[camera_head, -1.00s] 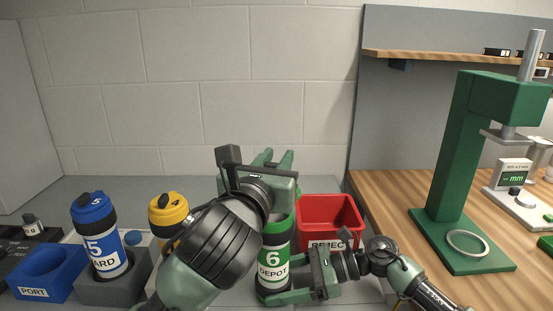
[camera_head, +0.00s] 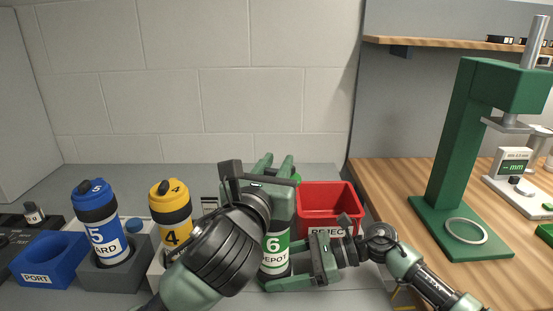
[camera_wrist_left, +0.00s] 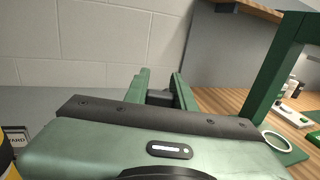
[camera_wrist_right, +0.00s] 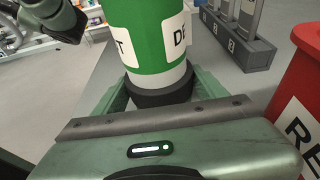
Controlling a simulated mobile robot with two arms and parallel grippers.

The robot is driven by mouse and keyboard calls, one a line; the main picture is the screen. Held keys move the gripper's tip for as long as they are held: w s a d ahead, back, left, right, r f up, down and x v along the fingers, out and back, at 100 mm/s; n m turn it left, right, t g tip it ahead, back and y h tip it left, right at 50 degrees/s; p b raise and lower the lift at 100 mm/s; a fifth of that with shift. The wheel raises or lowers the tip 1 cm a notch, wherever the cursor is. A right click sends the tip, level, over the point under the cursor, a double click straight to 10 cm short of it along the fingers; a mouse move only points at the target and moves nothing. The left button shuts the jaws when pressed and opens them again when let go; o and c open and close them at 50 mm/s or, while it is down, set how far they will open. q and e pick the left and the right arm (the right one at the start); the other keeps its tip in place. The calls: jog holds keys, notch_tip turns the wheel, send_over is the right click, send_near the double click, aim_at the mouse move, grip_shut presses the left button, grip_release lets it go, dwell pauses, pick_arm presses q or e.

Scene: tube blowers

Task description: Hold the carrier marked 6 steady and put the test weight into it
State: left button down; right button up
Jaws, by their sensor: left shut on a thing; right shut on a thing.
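The green carrier marked 6 (camera_head: 275,246) stands upright below my left gripper, its label reading DEPOT. My right gripper (camera_head: 284,278) is shut around its dark lower end; the right wrist view shows the green and white body (camera_wrist_right: 150,40) between the fingers. My left gripper (camera_head: 276,163) is at the carrier's top and hides its mouth. In the left wrist view its fingers (camera_wrist_left: 160,88) are closed on a small dark grey piece (camera_wrist_left: 160,98), apparently the test weight, mostly hidden by the gripper body.
A red REJECT bin (camera_head: 328,202) stands close right of the carrier. Left are a yellow carrier 4 (camera_head: 171,208), a blue carrier 5 (camera_head: 100,222) in a grey holder, and a blue PORT bin (camera_head: 48,262). A green press (camera_head: 455,150) stands on the wooden bench at right.

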pick_arm(q)
jog(key=shift+f, duration=0.75)
jog(key=c, duration=1.1)
grip_release()
jog(key=shift+f, duration=0.1)
jog(key=shift+s, duration=0.1)
jog(key=v, duration=0.7)
jog(key=shift+s+a, duration=0.1)
jog(key=shift+s, duration=0.05)
